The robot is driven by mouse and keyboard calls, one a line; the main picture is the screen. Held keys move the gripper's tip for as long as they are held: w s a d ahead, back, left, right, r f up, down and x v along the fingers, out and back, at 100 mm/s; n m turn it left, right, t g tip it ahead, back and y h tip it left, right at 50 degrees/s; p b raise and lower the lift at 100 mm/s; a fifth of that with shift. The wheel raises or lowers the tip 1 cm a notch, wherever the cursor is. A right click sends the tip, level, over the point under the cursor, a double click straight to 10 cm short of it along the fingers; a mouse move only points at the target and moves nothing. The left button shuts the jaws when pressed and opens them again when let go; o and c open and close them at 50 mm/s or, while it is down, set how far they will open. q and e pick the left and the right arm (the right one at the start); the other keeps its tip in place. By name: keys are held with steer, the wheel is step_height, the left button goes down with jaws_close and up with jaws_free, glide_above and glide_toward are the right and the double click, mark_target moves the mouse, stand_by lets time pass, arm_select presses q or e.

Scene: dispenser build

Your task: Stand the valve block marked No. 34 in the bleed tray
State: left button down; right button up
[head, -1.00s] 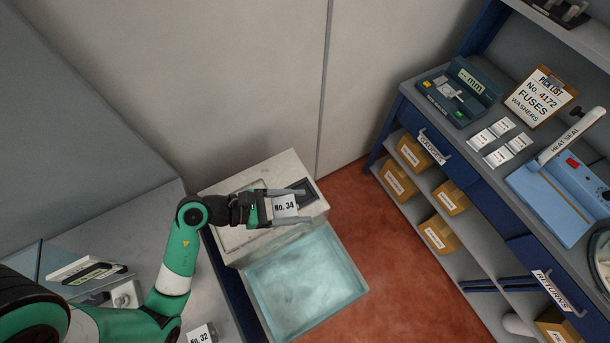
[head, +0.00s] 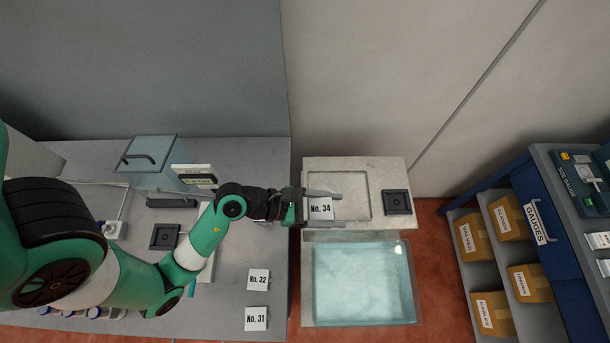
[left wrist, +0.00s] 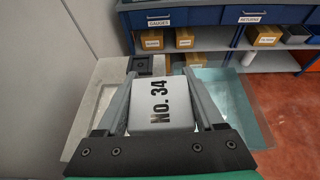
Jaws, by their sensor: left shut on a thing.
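My left gripper (head: 341,210) is shut on the white valve block marked No. 34 (head: 320,208). In the head view the block shows over the left part of a pale stone-like stand (head: 380,168), overlapping a shallow rectangular recess (head: 352,182) in its top. In the left wrist view the block (left wrist: 165,105) sits between both fingers, its label facing the camera. A pale blue, see-through tray (head: 363,283) is at the stand's near side. No label shows which is the bleed tray. The block's height above the stand is hard to tell. My right gripper is not in view.
A square black holder (head: 398,202) is on the stand's right part. Blocks No. 32 (head: 258,279) and No. 31 (head: 256,318) stand on the grey bench to the left. A lidded box (head: 145,160) is at the bench's back. Blue shelving with cartons (head: 508,217) is at right.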

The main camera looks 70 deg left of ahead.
arm_select(q)
steer(key=shift+s+d+r, duration=0.1)
steer(key=shift+s+d, duration=0.25)
steer(key=shift+d+m, duration=0.3)
steer(key=shift+h, duration=0.3)
steer(key=w+a+f+b, duration=0.1)
steer(key=w+a+f, duration=0.1)
steer(key=w+f, duration=0.1)
steer(key=w+a+f+b, duration=0.2)
steer(key=w+a+f, duration=0.1)
steer(key=w, duration=0.1)
steer(key=w+a+f+b, duration=0.1)
steer(key=w+a+f, duration=0.2)
steer(key=w, duration=0.1)
steer(key=shift+w+f+b, duration=0.15)
steer(key=shift+w+b, duration=0.05)
steer(key=shift+b, duration=0.15)
steer(key=shift+w+a+f+b, duration=0.15)
steer(key=shift+f+b, duration=0.55)
steer(key=shift+f, duration=1.15)
steer(key=shift+f, duration=0.1)
